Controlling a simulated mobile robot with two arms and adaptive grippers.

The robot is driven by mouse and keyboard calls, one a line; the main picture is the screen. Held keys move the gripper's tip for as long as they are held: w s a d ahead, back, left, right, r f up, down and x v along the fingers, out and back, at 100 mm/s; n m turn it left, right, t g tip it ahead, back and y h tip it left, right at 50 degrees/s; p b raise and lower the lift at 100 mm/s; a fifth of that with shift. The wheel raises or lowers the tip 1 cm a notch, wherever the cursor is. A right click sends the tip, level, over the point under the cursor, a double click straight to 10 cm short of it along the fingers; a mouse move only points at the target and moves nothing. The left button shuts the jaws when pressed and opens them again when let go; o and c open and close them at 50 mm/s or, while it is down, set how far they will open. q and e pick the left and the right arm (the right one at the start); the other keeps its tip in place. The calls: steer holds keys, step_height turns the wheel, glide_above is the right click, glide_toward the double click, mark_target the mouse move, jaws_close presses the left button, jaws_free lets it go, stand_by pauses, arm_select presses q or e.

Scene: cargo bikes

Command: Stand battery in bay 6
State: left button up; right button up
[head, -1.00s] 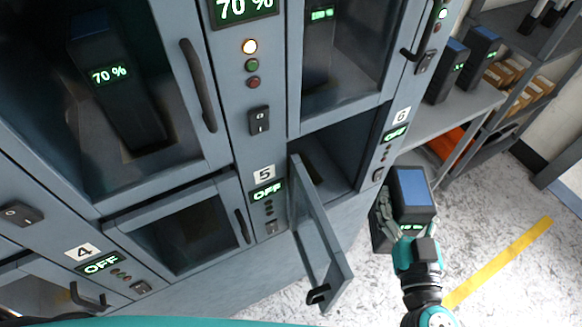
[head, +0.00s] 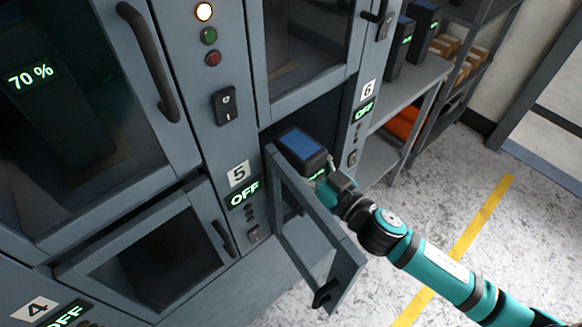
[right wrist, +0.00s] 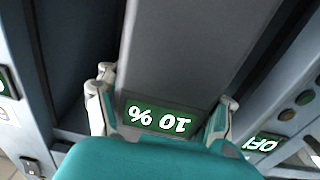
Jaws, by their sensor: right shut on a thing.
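The battery (head: 301,146), dark with a blue top, is upright or nearly so at the mouth of the open bay beside the 6 label (head: 368,92). My right gripper (head: 330,180) is shut on it from the front right. In the right wrist view, the fingers (right wrist: 165,100) flank the battery's grey body (right wrist: 180,60), whose green display reads 10 % upside down. The open bay's glass door (head: 312,235) is swung out, to the left of and below my gripper. The battery's lower part is hidden behind the door and gripper. My left gripper is out of view.
The panel by the 6 label shows OFF (head: 363,110). Panel 5 (head: 240,175) and a closed bay (head: 150,262) are to the left. A shelf (head: 425,75) with other batteries stands at the right. The floor (head: 450,200) at right is clear.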

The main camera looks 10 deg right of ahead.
steer(key=x, duration=0.9)
steer(key=w+d+x, duration=0.1)
steer(key=x, duration=0.3)
steer(key=shift+w+f, duration=0.15)
steer(key=shift+f, duration=0.25)
steer(key=shift+w+a+f+b, duration=0.15)
steer(key=shift+f+b, duration=0.1)
steer(key=shift+f, duration=0.65)
steer(key=shift+w+d+f+b, duration=0.15)
steer(key=shift+f+b, duration=0.1)
steer(key=shift+f, duration=0.65)
steer(key=shift+a, duration=0.1)
steer(key=o, duration=1.3)
steer(key=shift+s+f, duration=0.1)
steer(key=shift+f, duration=0.3)
steer(key=o, duration=0.5)
